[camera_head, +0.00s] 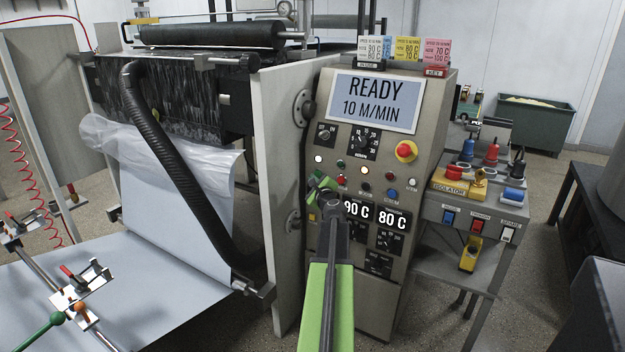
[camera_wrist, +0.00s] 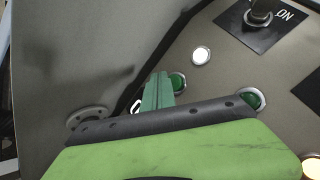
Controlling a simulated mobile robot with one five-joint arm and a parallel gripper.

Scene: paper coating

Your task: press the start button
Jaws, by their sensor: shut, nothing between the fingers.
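The control panel (camera_head: 378,150) stands ahead of me, with a display (camera_head: 376,101) reading READY 10 M/MIN. In the wrist view a green button (camera_wrist: 179,82) with a pale rim sits on the panel below a white lamp (camera_wrist: 201,55). Its label is mostly hidden, so I cannot read whether it says start. My gripper (camera_head: 318,180) is shut and empty, its green fingers in front of the panel's lower left. In the wrist view the fingertips (camera_wrist: 158,77) are just left of the green button and partly overlap its edge. I cannot tell whether they touch.
A second green round light or button (camera_wrist: 250,98) lies right of the first. A red emergency stop (camera_head: 406,151) is at the panel's right. A grey door plate (camera_head: 280,190) stands open at the panel's left. A side table (camera_head: 455,208) with padlocks and switches is at right.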

